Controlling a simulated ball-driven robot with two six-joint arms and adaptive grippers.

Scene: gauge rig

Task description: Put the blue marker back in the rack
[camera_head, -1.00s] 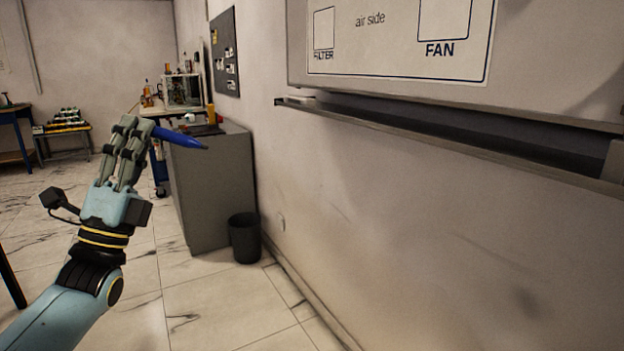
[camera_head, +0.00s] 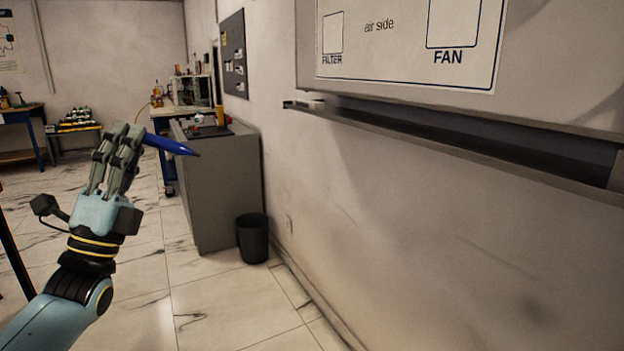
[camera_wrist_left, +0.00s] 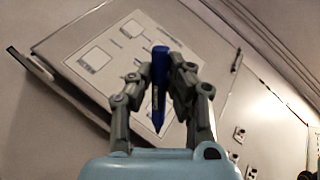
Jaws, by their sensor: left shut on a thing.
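The blue marker (camera_head: 168,145) is held in my left gripper (camera_head: 128,138), at the left of the head view. The gripper's fingers are shut on it, and its dark tip points right and slightly down. In the left wrist view the marker (camera_wrist_left: 160,78) stands between the fingertips (camera_wrist_left: 158,80) with its tip toward the palm. A long dark ledge (camera_head: 420,130) runs under the whiteboard (camera_head: 400,85) on the right wall, clear of the gripper. I cannot tell whether this ledge is the rack. My right gripper is out of view.
A grey cabinet (camera_head: 215,190) stands against the wall, with a dark bin (camera_head: 252,238) beside it. A bench (camera_head: 190,110) and a blue-legged table (camera_head: 22,115) are farther back. The tiled floor (camera_head: 240,310) in front is clear.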

